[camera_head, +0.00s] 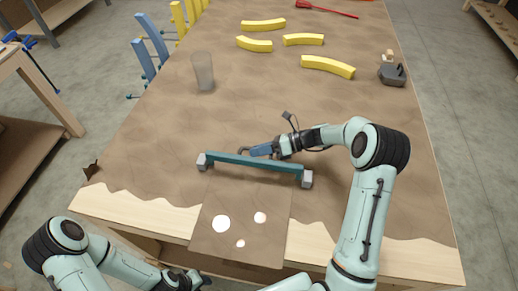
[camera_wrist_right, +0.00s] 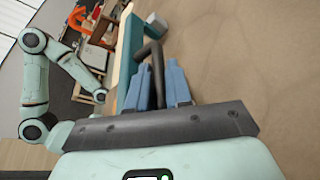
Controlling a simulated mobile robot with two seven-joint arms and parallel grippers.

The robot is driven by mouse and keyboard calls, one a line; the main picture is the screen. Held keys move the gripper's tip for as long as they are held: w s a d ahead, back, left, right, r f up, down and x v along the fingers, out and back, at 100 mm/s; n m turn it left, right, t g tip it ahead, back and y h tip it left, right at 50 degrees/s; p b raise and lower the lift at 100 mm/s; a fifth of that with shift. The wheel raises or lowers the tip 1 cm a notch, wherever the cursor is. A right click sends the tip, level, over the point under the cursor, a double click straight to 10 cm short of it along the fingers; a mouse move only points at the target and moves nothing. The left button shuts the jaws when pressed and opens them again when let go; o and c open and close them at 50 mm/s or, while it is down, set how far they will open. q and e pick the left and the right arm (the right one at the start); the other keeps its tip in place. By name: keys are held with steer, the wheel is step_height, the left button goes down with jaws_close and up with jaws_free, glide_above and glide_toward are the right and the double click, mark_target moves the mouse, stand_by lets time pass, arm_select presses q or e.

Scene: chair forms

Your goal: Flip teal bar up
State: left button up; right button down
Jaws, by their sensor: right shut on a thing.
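The teal bar (camera_head: 255,162) runs left to right across the near part of the table, with a grey block (camera_head: 307,179) at each end. In the right wrist view the teal bar (camera_wrist_right: 129,50) runs up beside the fingers. A dark curved handle (camera_head: 243,150) is at the bar's far side. My right gripper (camera_head: 260,151) is just behind the bar, its blue fingers shut on this dark handle (camera_wrist_right: 153,55). My left gripper (camera_head: 196,281) is low at the bottom edge, away from the bar; its jaws are too unclear to read.
A brown flap with white spots (camera_head: 240,215) hangs over the table's front edge before the bar. Several yellow curved pieces (camera_head: 328,67), a clear cup (camera_head: 203,72) and a dark grey weight (camera_head: 392,75) stand farther back. The table's middle is clear.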

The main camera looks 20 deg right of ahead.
steer(key=shift+w+d+f+m, duration=0.2)
steer(key=shift+w+m, duration=0.05)
steer(key=shift+m, duration=0.25)
steer(key=shift+f, duration=0.1)
steer(key=c, duration=1.1)
jaws_free()
steer(key=v, duration=1.3)
steer(key=shift+d+f, duration=0.25)
steer(key=shift+d, duration=0.1)
